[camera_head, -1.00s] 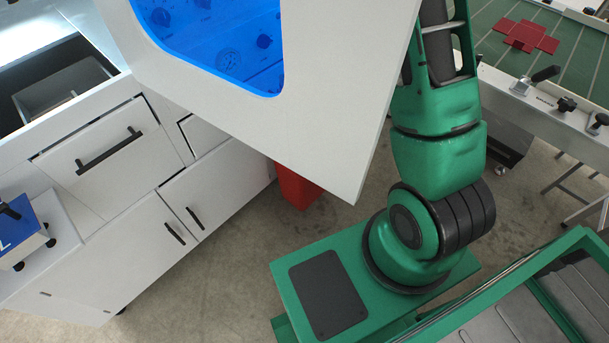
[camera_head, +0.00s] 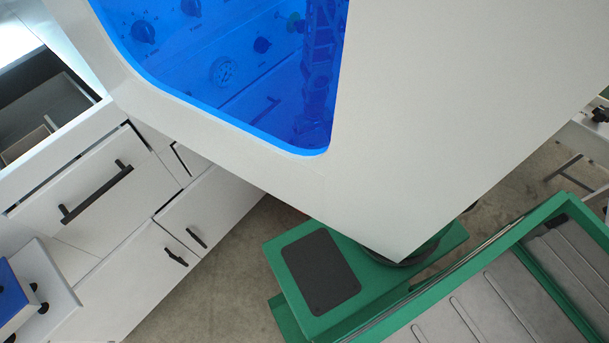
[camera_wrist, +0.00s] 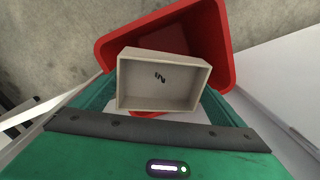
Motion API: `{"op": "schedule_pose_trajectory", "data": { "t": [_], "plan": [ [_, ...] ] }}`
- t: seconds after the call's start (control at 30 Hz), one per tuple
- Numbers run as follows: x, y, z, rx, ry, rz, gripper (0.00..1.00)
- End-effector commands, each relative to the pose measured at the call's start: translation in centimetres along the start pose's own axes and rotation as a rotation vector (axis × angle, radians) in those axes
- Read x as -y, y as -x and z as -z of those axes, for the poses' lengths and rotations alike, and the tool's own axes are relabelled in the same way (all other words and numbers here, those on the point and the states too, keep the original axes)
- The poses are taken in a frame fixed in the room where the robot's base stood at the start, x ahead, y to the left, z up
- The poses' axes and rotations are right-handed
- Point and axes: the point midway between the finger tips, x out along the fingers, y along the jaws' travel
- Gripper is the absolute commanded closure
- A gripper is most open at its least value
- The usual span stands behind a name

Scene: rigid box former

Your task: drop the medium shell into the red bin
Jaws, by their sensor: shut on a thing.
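The medium shell (camera_wrist: 135,92) is an open, pale beige box with a small dark mark on its inside floor. It shows in the wrist view, between the green fingers of my gripper (camera_wrist: 157,97), which is shut on it. The red bin (camera_wrist: 222,45) is below and behind the shell in that view. The shell overlaps the bin's mouth and hides part of it; the height between them is hard to tell. The head view shows neither the shell nor the bin.
A large white panel (camera_head: 440,110) with a blue see-through window (camera_head: 240,75) covers much of the head view and hides most of my arm. White cabinets (camera_head: 90,200) with dark handles stand at left. Bare floor (camera_wrist: 50,35) lies beside the bin.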

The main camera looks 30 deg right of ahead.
Motion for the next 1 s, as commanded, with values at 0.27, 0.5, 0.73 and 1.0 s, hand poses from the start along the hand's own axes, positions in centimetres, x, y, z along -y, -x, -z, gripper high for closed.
{"op": "schedule_pose_trajectory", "data": {
  "t": [0.27,0.5,0.73,1.0],
  "plan": [
    [0.1,-2.5,-0.1,0.002,0.002,0.000,0.29],
    [0.1,-4.9,-0.1,0.002,0.002,0.000,0.29],
    [0.1,-5.8,0.0,0.001,0.003,0.000,0.29],
    [0.2,-5.8,0.0,0.001,0.003,0.000,0.05]
  ]
}}
